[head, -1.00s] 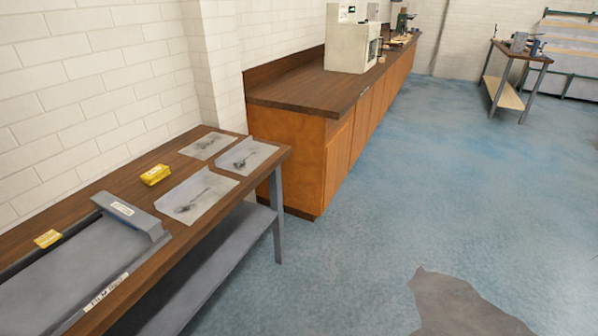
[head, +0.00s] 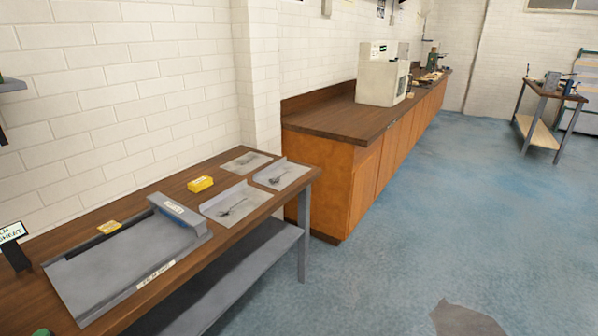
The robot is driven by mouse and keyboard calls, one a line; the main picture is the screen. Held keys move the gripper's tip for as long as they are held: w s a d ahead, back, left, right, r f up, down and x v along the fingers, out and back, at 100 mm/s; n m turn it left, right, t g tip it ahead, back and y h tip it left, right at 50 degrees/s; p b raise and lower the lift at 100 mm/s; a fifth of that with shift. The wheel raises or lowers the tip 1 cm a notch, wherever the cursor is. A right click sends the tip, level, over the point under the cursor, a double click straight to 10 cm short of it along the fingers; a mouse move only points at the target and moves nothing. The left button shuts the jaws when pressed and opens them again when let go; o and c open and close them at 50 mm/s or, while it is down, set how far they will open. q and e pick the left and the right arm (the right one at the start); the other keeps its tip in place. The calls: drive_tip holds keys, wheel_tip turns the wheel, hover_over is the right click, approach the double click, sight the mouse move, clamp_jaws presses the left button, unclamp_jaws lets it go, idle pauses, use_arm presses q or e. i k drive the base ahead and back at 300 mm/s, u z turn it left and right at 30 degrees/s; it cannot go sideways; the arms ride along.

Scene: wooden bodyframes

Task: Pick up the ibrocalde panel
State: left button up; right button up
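I cannot make out anything labelled as the ibrocalde panel. A grey metal tray-like device (head: 110,270) with a raised bar lies nearer on the same bench. Neither of my grippers is in view.
A long wooden cabinet (head: 322,170) carries a beige machine (head: 382,80). A small table (head: 548,95) stands far right. The blue floor (head: 420,230) is largely open, with a grey patch (head: 459,318).

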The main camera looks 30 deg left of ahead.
sight(278, 176)
drive_tip(key=z, duration=0.35)
drive_tip(key=i, duration=1.85)
drive_tip(key=u, duration=0.35)
drive_tip(key=i, duration=0.95)
drive_tip(key=u, duration=1.55)
drive_tip(key=i, duration=0.8)
drive_tip(key=u, duration=0.75)
